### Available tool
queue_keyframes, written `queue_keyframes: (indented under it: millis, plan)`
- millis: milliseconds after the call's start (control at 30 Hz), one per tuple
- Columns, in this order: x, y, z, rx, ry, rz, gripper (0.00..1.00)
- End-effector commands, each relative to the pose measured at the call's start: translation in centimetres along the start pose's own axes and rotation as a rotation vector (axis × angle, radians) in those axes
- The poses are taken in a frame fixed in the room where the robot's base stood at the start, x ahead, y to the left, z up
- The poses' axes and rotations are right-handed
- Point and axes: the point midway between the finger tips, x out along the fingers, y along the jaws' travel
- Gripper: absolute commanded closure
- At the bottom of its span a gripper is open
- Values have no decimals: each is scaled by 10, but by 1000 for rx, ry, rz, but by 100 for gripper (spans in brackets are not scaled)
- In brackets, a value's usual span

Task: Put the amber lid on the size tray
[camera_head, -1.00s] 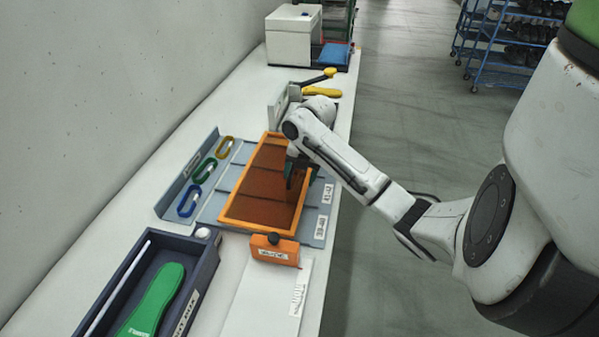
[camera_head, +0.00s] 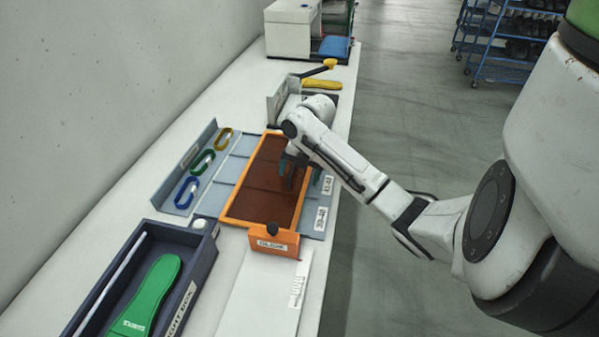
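The amber lid (camera_head: 262,195), an orange frame around a dark translucent panel, lies over the middle of the grey-blue size tray (camera_head: 320,218). Strips of the tray show on both sides of it, with size labels on the right. I cannot tell whether the lid sits flush on the tray. My gripper (camera_head: 299,169) is over the right part of the lid, with its teal-tipped fingers spread apart. Part of the lid's right edge is hidden behind my gripper. An orange block (camera_head: 274,243) with a black knob and a label stands at the lid's near edge.
A rack (camera_head: 190,178) with blue, green and yellow loops stands left of the tray. A dark box (camera_head: 178,235) with a green insole is at the near left. A grey upright plate (camera_head: 283,98) and yellow-handled tools (camera_head: 322,85) lie beyond.

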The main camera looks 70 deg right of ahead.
Motion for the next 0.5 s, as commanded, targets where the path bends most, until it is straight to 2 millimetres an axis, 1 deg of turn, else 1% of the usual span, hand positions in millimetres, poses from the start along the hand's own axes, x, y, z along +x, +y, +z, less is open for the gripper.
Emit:
queue_keyframes:
  millis: [200,300,367,467,500]
  plan:
    - [1,0,0,0,2,-2,3]
    - [-2,0,0,0,1,-1,3]
    - [-6,0,0,0,0,0,3]
    - [-20,0,0,-1,-1,1,3]
    - [-27,0,0,-1,-2,2,3]
